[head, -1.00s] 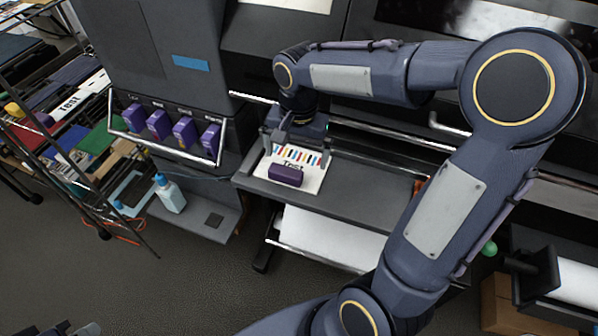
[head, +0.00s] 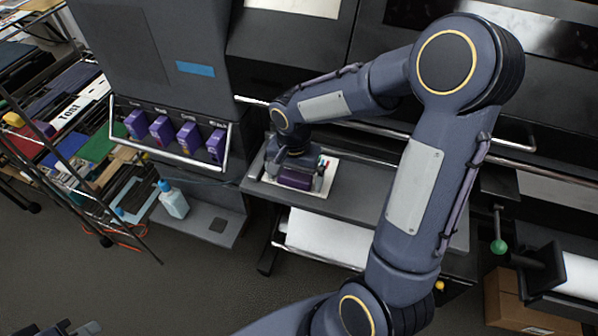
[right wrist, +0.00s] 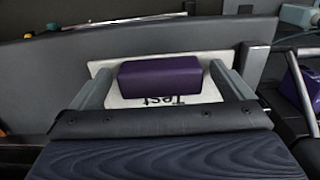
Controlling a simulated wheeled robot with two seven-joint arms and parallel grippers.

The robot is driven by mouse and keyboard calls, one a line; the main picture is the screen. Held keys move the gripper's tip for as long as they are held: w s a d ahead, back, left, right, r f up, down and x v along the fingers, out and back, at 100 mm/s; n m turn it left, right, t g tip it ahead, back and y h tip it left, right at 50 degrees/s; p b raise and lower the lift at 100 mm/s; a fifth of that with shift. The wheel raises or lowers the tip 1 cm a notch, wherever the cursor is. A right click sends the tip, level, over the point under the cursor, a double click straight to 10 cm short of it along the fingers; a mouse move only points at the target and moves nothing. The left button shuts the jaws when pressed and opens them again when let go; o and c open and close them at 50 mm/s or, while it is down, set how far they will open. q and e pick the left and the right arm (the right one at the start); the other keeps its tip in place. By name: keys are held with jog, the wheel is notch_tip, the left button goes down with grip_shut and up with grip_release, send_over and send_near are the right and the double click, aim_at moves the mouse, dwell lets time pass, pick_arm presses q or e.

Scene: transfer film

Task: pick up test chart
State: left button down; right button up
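The test chart (head: 328,172) is a white card with coloured bars, lying on the dark grey printer shelf. A purple block (head: 296,180) rests on it. In the right wrist view the card (right wrist: 150,102) shows the word "Test" beside the purple block (right wrist: 160,75). My right gripper (right wrist: 163,80) is open, with one finger on each side of the block and a small gap at each side. In the head view my arm hides much of the card. My left gripper (head: 75,328) is only partly in view at the bottom left, away from the shelf.
Purple cartridges (head: 188,137) sit in a slot behind a metal bar on the printer. A pale blue bottle (head: 173,200) stands on a low ledge. A rack (head: 75,135) with papers is at left. A white paper roll (head: 325,240) hangs below the shelf.

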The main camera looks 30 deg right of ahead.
jog(key=c, duration=1.1)
jog(key=shift+r, duration=0.15)
